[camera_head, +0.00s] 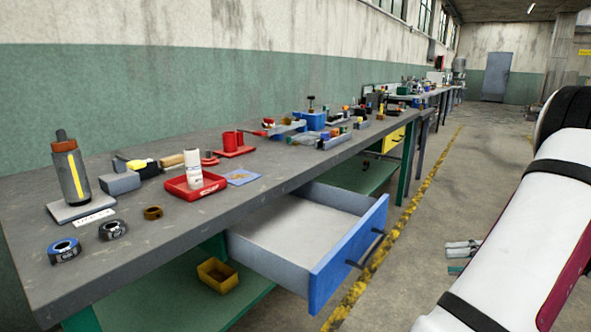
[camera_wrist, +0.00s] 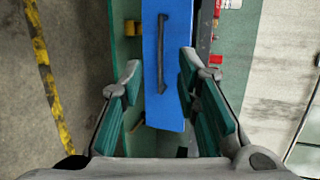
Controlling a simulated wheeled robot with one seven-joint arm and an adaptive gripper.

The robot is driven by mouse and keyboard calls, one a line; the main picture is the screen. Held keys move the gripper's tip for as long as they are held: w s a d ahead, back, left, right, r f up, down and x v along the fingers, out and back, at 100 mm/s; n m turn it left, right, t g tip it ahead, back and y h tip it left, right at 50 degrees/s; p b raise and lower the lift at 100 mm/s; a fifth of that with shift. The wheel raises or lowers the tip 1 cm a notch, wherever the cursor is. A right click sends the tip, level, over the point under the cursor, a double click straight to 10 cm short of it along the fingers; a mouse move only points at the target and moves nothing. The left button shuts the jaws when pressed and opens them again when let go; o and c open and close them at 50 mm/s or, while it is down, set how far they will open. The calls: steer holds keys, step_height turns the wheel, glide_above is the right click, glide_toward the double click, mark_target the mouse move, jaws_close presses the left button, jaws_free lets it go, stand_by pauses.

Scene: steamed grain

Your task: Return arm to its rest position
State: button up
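My gripper (camera_wrist: 161,72) is open and empty in the wrist view, its two teal-padded fingers spread apart. Its fingertips also show in the head view (camera_head: 460,250), partly hidden behind my white arm. The blue drawer front (camera_head: 345,258) with its dark handle (camera_head: 367,250) is pulled well out from under the workbench. In the wrist view the blue front (camera_wrist: 165,110) and handle (camera_wrist: 161,50) lie beyond and between the fingers. In the head view a gap of floor separates the fingertips from the handle. The visible drawer inside looks empty.
The grey workbench (camera_head: 130,215) holds a bottle (camera_head: 70,170), a red tray (camera_head: 185,190) with a white can, tape rolls and tools. A yellow bin (camera_head: 217,275) sits on the green lower shelf. The floor along the yellow line (camera_head: 375,265) looks clear.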

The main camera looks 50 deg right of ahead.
steer(key=w+a+r+n+g+y, duration=0.2)
steer(key=w+a+r+g, duration=0.2)
steer(key=w+a, duration=0.4)
steer(key=w+a+r+n+g+y, duration=0.3)
steer(key=w+a, duration=0.3)
steer(key=w, duration=0.3)
steer(key=w+a+r+n+g+h, duration=0.1)
steer(key=w+a+n+g, duration=0.15)
steer(key=a, duration=0.45)
steer(key=w+a+r+n+g, duration=0.1)
steer(key=a+r+g, duration=0.15)
steer(key=a, duration=0.45)
steer(key=s+a+f+n+g+h, duration=0.2)
steer(key=s+a+f+n+h, duration=0.2)
steer(key=s+a+n+h, duration=0.65)
steer(key=a+r+m+t+y+p, duration=0.1)
steer(key=a+r+t+p, duration=0.1)
steer(key=r+p, duration=1.1)
steer(key=a+r+m+t+y+p, duration=0.1)
steer(key=a+r+m+t+p, duration=0.1)
steer(key=r+p, duration=1)
step_height(320, 180, up, 3)
steer(key=shift+s+f+m+p, duration=0.2)
steer(key=shift+m+p, duration=0.1)
steer(key=shift+p, duration=0.05)
